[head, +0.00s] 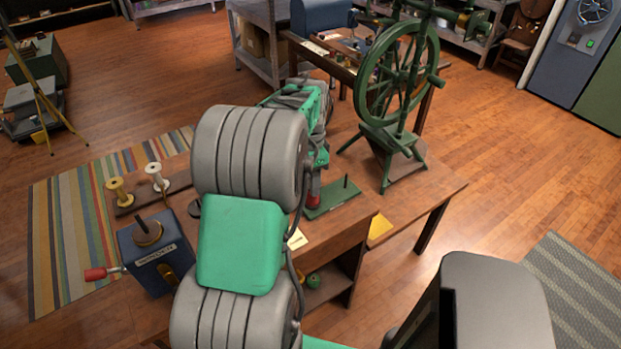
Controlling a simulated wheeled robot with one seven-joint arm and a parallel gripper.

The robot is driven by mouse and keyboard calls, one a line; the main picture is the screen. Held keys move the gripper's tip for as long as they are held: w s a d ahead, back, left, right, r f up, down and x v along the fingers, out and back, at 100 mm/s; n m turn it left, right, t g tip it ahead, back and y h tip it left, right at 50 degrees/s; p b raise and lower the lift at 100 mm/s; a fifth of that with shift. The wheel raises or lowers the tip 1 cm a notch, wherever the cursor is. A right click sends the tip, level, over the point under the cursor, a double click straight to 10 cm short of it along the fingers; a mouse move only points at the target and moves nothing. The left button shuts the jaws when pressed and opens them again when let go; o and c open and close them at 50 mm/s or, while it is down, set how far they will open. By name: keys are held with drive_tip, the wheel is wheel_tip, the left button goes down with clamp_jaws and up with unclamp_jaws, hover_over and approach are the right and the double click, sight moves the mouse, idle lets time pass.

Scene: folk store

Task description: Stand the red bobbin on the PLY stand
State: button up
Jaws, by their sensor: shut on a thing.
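The red bobbin (314,188) shows as a small patch of red just below my gripper (315,174), near the middle of the head view. My gripper is shut on it; my own arm in front hides most of the gripper and the bobbin. A green stand (327,202) with a dark upright peg lies on the wooden table just right of the bobbin. I take it for the PLY stand, but no lettering on it can be read. The bobbin hangs over or beside the stand's left part; I cannot tell if they touch.
A blue winder (152,262) with a red-handled crank stands at left. Behind it, a dark rack (150,194) bears a yellow bobbin (119,191) and a white bobbin (157,176). A green spinning wheel (392,85) stands behind and right of the stand. The table's right end is clear.

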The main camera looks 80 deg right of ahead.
drive_tip(key=o, duration=1.1)
wheel_tip(320, 180, up, 8)
drive_tip(key=shift+f, duration=0.15)
